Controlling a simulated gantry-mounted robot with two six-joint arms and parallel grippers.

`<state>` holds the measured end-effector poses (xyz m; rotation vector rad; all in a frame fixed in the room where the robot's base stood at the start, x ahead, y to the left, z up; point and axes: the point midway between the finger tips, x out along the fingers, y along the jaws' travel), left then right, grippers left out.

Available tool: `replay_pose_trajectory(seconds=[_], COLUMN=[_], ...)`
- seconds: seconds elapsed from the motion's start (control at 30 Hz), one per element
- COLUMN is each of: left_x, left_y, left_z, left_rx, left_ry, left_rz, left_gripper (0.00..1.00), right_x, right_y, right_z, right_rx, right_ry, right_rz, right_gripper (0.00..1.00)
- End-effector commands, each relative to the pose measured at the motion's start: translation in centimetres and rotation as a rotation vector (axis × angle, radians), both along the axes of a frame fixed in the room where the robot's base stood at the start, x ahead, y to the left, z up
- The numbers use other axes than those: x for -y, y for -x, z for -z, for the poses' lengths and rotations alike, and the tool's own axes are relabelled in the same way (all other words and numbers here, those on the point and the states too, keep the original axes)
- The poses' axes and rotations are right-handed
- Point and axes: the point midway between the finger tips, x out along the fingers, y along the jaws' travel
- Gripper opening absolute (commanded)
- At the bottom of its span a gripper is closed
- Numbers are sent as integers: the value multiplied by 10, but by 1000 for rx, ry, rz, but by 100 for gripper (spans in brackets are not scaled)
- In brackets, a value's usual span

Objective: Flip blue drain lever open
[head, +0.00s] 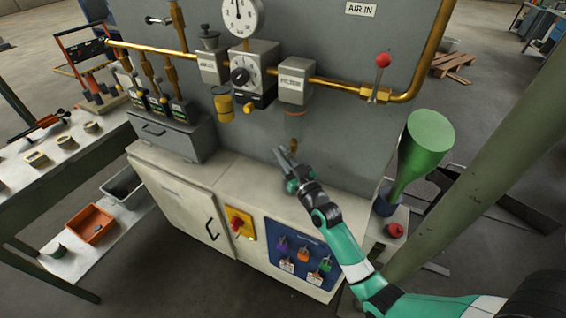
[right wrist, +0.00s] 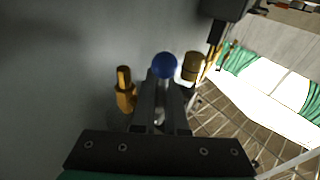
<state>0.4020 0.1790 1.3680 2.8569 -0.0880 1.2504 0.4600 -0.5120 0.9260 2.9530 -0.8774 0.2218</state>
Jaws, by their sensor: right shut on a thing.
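The blue drain lever's round blue knob (right wrist: 164,65) shows in the right wrist view, at the tips of my right gripper (right wrist: 163,98). The fingers are shut on the lever; its stem between them is mostly hidden. Brass fittings show on both sides, one at the left (right wrist: 125,92) and one at the right (right wrist: 192,66). In the head view my right gripper (head: 284,156) is by the grey panel, just below a brass drain fitting (head: 294,146) under the right-hand air unit (head: 295,82). The blue knob cannot be made out there. My left gripper is not in view.
A pressure gauge (head: 241,17), a dial regulator (head: 248,76) and brass pipes are on the panel (head: 330,60). A red-knobbed lever (head: 383,61) is at the right. A green horn-shaped piece (head: 424,145) and a red button (head: 395,230) stand near my right arm.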

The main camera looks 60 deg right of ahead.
Motion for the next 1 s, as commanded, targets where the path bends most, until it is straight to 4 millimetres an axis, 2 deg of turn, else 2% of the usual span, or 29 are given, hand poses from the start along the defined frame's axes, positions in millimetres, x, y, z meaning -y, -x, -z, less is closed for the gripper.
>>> replay_pose_trajectory(seconds=[0.03, 0.33, 0.37, 0.43, 0.77, 0.87, 1.0], left_x=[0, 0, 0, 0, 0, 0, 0], left_y=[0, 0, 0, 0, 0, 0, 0], left_z=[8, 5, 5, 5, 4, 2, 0], left_rx=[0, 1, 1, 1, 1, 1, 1], left_ry=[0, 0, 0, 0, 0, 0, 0], left_rz=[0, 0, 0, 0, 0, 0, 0], left_gripper=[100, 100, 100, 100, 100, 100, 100], right_x=[0, 0, 0, 0, -2, -8, -24], right_y=[0, 0, 0, 0, 2, 11, 36], right_z=[3, -1, -1, -1, 0, 2, 8], right_rx=[20, 33, 33, 32, 31, 31, 30], right_ry=[1, -3, -3, -2, -2, -4, -4], right_rz=[-1, 0, 0, 0, 0, 0, 0], right_gripper=[0, 0, 13, 23, 23, 23, 23])
